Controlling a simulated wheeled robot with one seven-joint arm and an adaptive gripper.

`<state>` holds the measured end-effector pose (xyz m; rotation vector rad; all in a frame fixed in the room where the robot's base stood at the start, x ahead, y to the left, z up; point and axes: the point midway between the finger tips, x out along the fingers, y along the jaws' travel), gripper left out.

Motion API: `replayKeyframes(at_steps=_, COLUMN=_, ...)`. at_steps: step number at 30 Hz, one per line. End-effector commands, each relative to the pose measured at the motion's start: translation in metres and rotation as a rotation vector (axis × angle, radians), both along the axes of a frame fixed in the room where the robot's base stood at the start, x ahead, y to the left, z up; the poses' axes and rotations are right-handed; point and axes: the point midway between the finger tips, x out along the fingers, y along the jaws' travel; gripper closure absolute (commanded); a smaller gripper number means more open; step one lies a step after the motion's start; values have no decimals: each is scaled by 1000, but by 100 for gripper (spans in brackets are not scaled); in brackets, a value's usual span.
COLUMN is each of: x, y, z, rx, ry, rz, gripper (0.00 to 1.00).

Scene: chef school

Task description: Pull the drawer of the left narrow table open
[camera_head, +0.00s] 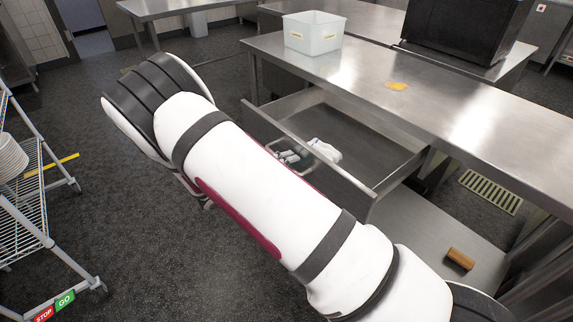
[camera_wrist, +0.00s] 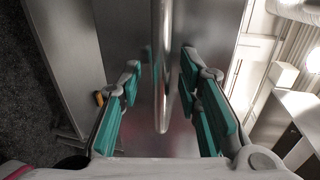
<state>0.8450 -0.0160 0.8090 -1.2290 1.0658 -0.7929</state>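The drawer (camera_head: 385,152) of the metal table (camera_head: 375,65) is pulled well out in the head view. Its front panel (camera_head: 347,183) is partly hidden behind my arm. In the wrist view, a round metal handle bar (camera_wrist: 161,60) runs upright in front of the metal panel. My gripper (camera_wrist: 160,100) is open, with its teal finger pads on either side of the bar and visible gaps between.
A white bin (camera_head: 314,35) and an orange-yellow item (camera_head: 397,86) are on the tabletop, with a black appliance (camera_head: 465,30) behind. A wire trolley (camera_head: 40,215) stands at left. Dark floor between is clear.

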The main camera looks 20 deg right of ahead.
Motion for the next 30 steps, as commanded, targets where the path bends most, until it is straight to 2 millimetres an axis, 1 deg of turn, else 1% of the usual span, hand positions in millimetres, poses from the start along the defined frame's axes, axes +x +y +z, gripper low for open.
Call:
replayKeyframes(at_steps=6, x=0, y=1, z=1, rx=-1, ry=-1, rz=1, gripper=69)
replayKeyframes(at_steps=10, x=-2, y=10, z=3, rx=0, ry=-2, rz=4, gripper=69)
replayKeyframes(at_steps=14, x=-9, y=30, z=7, rx=1, ry=-3, rz=4, gripper=69)
replayKeyframes(at_steps=21, x=-26, y=75, z=17, rx=2, ry=-1, rz=4, gripper=69)
replayKeyframes(at_steps=24, x=-32, y=90, z=20, rx=1, ry=-1, rz=3, gripper=69)
replayKeyframes(at_steps=27, x=-36, y=101, z=22, rx=0, ry=-1, rz=3, gripper=69)
replayKeyframes(at_steps=30, x=-39, y=108, z=24, rx=0, ry=0, rz=1, gripper=69)
